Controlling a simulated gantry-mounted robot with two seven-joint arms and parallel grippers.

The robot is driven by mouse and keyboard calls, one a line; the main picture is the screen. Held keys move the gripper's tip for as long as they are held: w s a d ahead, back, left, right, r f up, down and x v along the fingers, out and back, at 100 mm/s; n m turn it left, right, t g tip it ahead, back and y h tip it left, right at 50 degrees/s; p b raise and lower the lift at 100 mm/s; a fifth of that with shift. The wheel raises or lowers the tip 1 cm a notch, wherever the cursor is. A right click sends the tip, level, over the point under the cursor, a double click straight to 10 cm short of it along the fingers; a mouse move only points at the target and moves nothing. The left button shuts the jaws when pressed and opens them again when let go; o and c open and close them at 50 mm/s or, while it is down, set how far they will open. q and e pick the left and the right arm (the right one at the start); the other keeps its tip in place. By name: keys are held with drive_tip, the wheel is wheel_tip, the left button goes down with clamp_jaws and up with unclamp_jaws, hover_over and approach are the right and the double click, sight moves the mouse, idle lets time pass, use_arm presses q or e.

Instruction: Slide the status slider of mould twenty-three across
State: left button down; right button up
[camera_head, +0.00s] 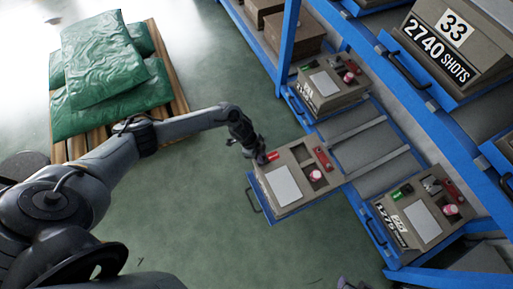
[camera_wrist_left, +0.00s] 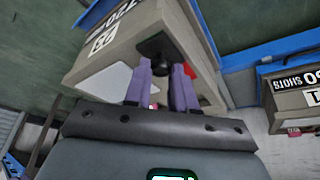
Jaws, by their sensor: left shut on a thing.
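Mould twenty-three (camera_head: 300,172) is a grey-brown block on a blue pulled-out drawer in the middle of the head view. Its top carries a blank white plate (camera_head: 283,186), a red part and a pink-white round part. In the left wrist view its side shows the label 23 (camera_wrist_left: 103,40). A red patch (camera_head: 273,156) shows beside the fingers. My right gripper (camera_head: 352,285) barely shows at the bottom edge.
Other moulds sit on the blue rack: one behind (camera_head: 328,84), one at the right (camera_head: 425,215), and one labelled 33 (camera_head: 450,45) higher up. A pallet with green sacks (camera_head: 105,70) stands at the far left. The green floor left of the drawer is clear.

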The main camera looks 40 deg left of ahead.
use_arm(q)
drive_tip(key=c, duration=0.9)
unclamp_jaws()
drive_tip(key=shift+c, duration=0.2)
drive_tip(key=shift+a+r+p, duration=0.1)
drive_tip(key=shift+r+p, duration=0.2)
drive_tip(key=shift+r, duration=0.15)
drive_tip(key=p+v, duration=0.5)
drive_tip(key=v, duration=0.5)
